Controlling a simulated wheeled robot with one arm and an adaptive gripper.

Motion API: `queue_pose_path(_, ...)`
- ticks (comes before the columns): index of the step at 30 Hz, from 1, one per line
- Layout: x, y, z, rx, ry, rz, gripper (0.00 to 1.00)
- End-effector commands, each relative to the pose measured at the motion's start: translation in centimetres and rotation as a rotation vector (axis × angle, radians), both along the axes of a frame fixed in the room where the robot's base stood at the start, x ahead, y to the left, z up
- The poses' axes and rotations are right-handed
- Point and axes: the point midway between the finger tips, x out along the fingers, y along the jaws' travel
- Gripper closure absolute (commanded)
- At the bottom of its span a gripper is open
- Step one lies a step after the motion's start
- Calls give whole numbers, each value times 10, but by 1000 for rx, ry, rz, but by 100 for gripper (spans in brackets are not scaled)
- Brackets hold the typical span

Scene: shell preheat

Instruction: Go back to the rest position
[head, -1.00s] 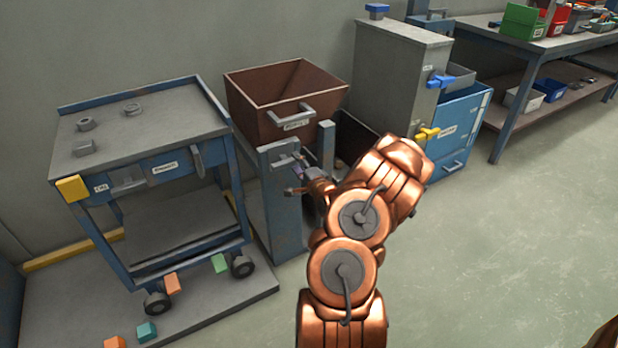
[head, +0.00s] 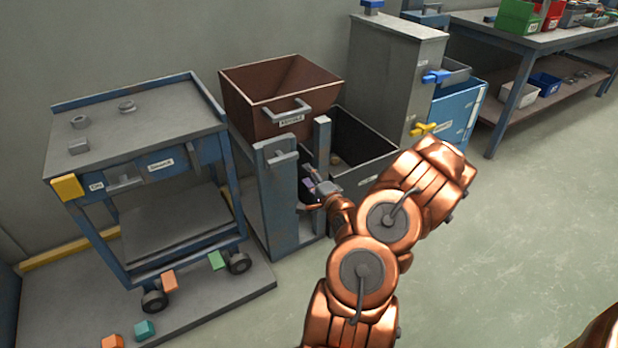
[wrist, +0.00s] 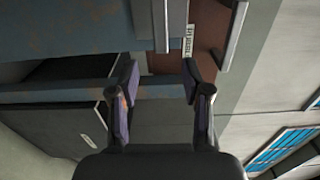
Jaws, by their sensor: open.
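My copper arm reaches from the lower middle of the head view toward the blue-grey stand (head: 285,200) that bears the brown bin (head: 280,100). My gripper (head: 308,195) is small in that view, beside the stand's posts and in front of the dark open box below the bin. In the wrist view my gripper (wrist: 160,105) shows two dark fingers with purple pads, spread apart with nothing held between them. Past the fingertips lie a blue-grey bar, the brown bin (wrist: 208,40) and its handle. I cannot tell whether a finger touches the stand.
A blue cart (head: 140,130) with small grey parts on top stands at left. Coloured blocks lie near its wheels. A grey cabinet (head: 385,75) with a yellow handle and a blue drawer unit (head: 458,115) stand to the right. The floor (head: 520,230) at right is clear.

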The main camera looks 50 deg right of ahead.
Motion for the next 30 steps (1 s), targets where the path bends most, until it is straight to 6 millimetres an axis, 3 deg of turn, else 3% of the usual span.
queue_pose_path(21, 2, 3, 0, -8, 13, 8, 52)
queue_pose_path(26, 24, 22, -4, -69, 132, 72, 52)
queue_pose_path(30, 48, 53, -11, -168, 317, 169, 52)
